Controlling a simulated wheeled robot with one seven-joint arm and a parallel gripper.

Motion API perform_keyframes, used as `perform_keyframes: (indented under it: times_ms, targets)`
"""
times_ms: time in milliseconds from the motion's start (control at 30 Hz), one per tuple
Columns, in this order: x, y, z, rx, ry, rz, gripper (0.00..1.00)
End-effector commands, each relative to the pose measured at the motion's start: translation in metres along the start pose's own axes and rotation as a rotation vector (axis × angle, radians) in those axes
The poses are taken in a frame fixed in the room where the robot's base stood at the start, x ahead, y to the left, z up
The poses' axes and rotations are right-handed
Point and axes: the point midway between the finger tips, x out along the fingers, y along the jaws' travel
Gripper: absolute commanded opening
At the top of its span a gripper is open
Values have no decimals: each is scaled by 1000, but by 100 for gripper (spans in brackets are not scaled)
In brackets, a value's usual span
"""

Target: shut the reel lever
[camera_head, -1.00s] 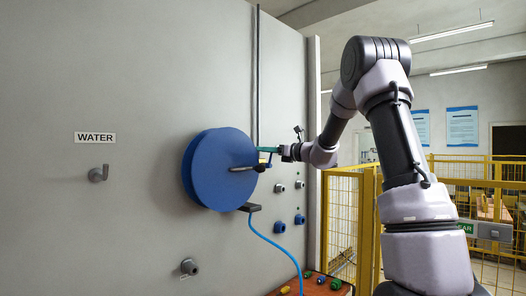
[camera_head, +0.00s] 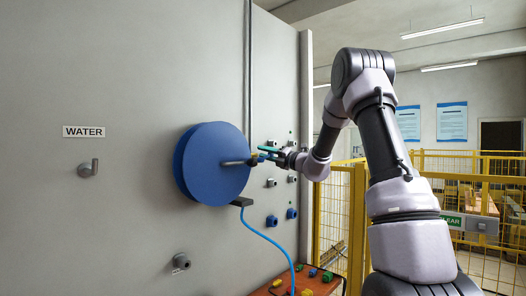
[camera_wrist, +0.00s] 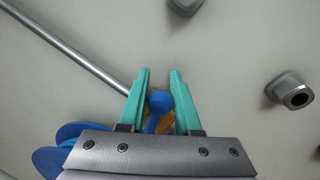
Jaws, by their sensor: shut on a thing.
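The blue reel (camera_head: 212,164) is mounted on the grey wall panel, with a grey bar sticking out to the right from its front. The reel lever (camera_wrist: 158,102) shows in the wrist view as a blue round knob on a short blue stem, with a yellow part behind it. My gripper (camera_head: 266,151) is at the reel's right edge, its teal fingers pointing left. In the wrist view my gripper (camera_wrist: 160,76) has its fingers on both sides of the blue knob, shut on it. In the head view the lever is small and partly hidden by the fingers.
A grey pipe (camera_wrist: 72,49) runs up the wall beside the reel. Grey fittings (camera_wrist: 290,92) and blue fittings (camera_head: 272,221) stick out right of it. A blue hose (camera_head: 268,240) hangs below. A yellow fence (camera_head: 357,225) stands right of the panel.

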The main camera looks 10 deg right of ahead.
Motion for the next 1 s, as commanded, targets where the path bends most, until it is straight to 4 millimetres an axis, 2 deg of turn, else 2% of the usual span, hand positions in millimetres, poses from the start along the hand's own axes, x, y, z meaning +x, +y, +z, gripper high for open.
perform_keyframes:
  times_ms: [433,1000]
  targets:
    - [-4,-18,-4,272,-54,-14,0]
    - [-5,-22,-6,335,-66,-17,0]
